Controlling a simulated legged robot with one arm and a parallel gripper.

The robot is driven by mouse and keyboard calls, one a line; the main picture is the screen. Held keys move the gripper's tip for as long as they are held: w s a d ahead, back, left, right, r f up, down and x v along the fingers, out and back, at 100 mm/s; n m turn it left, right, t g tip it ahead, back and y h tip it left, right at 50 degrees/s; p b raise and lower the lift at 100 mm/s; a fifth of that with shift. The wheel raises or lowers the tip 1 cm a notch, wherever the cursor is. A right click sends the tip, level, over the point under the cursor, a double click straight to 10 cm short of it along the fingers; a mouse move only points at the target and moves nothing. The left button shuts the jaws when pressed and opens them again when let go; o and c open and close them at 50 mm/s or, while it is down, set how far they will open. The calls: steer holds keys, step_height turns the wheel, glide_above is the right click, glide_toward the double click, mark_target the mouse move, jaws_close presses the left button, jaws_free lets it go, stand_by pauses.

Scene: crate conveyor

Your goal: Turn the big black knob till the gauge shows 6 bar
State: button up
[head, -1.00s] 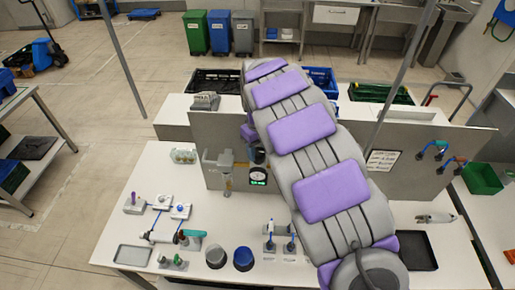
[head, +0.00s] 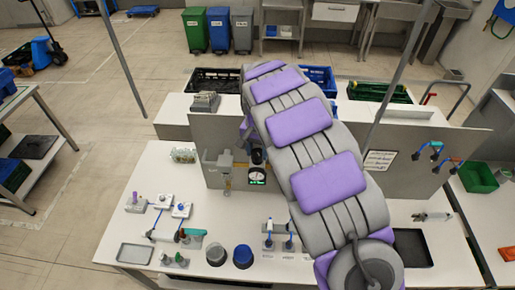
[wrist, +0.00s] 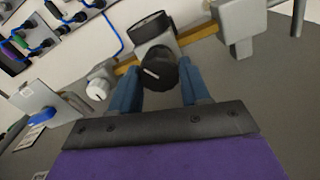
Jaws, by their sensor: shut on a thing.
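The big black knob (wrist: 158,74) sits between the two blue fingers of my gripper (wrist: 160,88) in the wrist view. The fingers are shut on its sides. A white pointer line shows on the knob's face. In the head view the knob (head: 257,156) is partly covered by my arm.
A yellow pipe (wrist: 198,33) runs past the knob, with a smaller white knob (wrist: 98,89) beside it. A grey block (wrist: 240,25) is at the pipe's other end.

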mark_target(256, 151)
steer(key=m+p, duration=0.1)
steer(key=m, duration=0.4)
steer(key=shift+r+m, duration=0.1)
steer(key=shift+m, duration=0.2)
stand_by(0.4)
steer(key=o, duration=1.1)
steer(key=shift+a, duration=0.2)
steer(key=shift+c, duration=0.2)
step_height(256, 151, up, 17)
steer(key=shift+a, duration=0.1)
